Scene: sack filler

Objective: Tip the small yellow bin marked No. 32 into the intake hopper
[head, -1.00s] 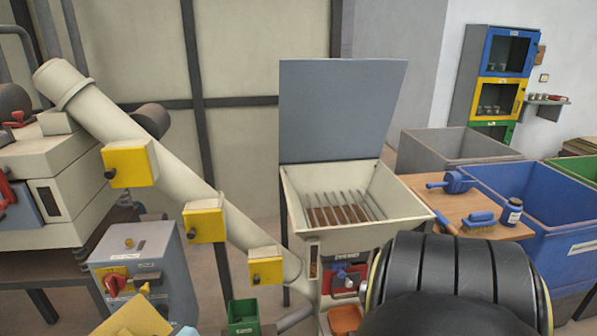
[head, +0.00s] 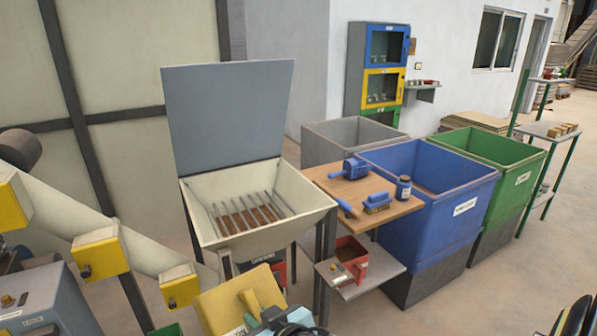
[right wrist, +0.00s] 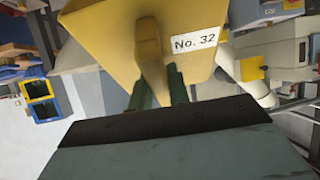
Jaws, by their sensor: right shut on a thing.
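The small yellow bin (head: 218,305) is at the bottom of the head view, in front of the intake hopper and lower in the picture. In the right wrist view the bin (right wrist: 100,22) fills the top, with a white "No. 32" label. My right gripper (right wrist: 160,90) is shut on the bin's handle with its green fingers. In the head view my right gripper (head: 262,312) is partly cut off by the lower edge. The bin's inside is hidden. The cream intake hopper (head: 290,222) stands open, its grey lid (head: 230,110) raised, with bars across its mouth. My left gripper is not in view.
A wooden shelf (head: 345,190) with a blue scoop, brush and jar adjoins the hopper's right side. Below it, a red container (head: 352,262) sits on a grey shelf. Blue (head: 425,235) and green (head: 500,185) bins stand farther right. A sloping conveyor tube (head: 145,252) is at left.

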